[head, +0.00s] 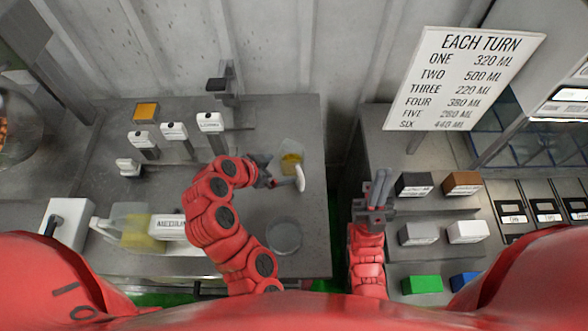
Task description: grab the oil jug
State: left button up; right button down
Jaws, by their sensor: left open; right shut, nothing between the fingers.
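A small clear jug with yellow oil (291,160) stands on the grey table (318,225), near its right edge. A white piece (300,179), perhaps its handle, shows just in front of it. My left gripper (272,172) is open, close beside the jug on its left and near side. I cannot tell whether its fingers touch the jug or the white piece. My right gripper (380,188) is shut and empty, pointing away from me over the right-hand counter, well apart from the jug.
A larger clear container with yellow liquid (140,226) stands at the left. A round clear vessel (284,237) is nearer me. White labelled levers (174,131) stand behind. A gap separates the table from the right counter, with labelled blocks (418,233) and a sign (462,75).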

pick_arm(q)
jog(key=shift+w+d+f, duration=0.25)
jog(key=shift+f, duration=0.1)
jog(key=shift+w+d+f, duration=0.25)
jog(key=shift+d+f, duration=0.05)
jog(key=shift+d, duration=0.15)
jog(key=x, duration=0.4)
jog(key=shift+r, duration=0.1)
jog(key=c, duration=1.5)
jog(key=shift+o, duration=0.2)
jog(key=shift+r, duration=0.1)
